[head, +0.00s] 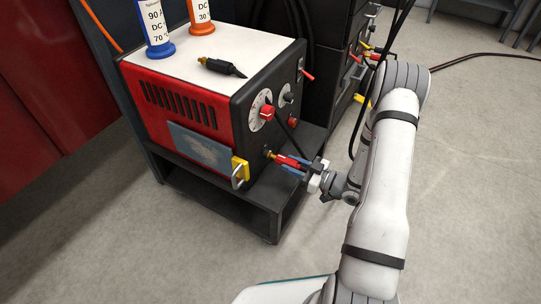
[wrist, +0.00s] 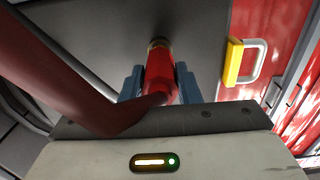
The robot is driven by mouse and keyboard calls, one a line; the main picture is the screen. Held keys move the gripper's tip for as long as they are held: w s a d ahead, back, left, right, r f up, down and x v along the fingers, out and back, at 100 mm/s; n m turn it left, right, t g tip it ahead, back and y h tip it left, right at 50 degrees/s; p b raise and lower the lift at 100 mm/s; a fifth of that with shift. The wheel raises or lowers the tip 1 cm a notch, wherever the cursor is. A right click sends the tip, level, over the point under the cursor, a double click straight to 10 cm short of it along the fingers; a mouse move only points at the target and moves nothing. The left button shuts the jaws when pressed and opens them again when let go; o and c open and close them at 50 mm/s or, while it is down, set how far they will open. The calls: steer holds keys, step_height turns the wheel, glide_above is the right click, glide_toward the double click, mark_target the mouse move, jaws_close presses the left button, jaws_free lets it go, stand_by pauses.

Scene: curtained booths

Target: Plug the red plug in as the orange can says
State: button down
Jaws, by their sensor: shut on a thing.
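My gripper (head: 297,168) is shut on the red plug (head: 287,160), in front of the lower part of the machine's black front panel (head: 281,89). The plug's brass end points at the panel, at or very near a socket; I cannot tell how far in it is. In the wrist view the red plug (wrist: 159,74) sits between the blue fingers, its brass end against the dark panel. The orange can (head: 200,12) stands on the machine's white top; its visible label reads "30" and "DC", and its upper part is cut off.
A blue can (head: 157,35) reads 90, DC, 70. A black plug (head: 222,67) lies on the white top. The panel has a dial with a red knob (head: 267,113) and a red lever (head: 306,74). A yellow padlock (head: 240,169) hangs left of the plug. Another dark machine stands behind.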

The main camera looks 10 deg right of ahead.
steer(key=m+p, duration=0.3)
steer(key=m, duration=0.2)
steer(key=shift+r+p, duration=0.15)
steer(key=shift+p, duration=0.15)
steer(key=m+p, duration=0.3)
steer(key=m, duration=0.3)
steer(key=shift+w, duration=0.1)
steer(key=c, duration=1)
jaws_free()
steer(key=shift+m, duration=0.3)
steer(key=shift+o, duration=0.2)
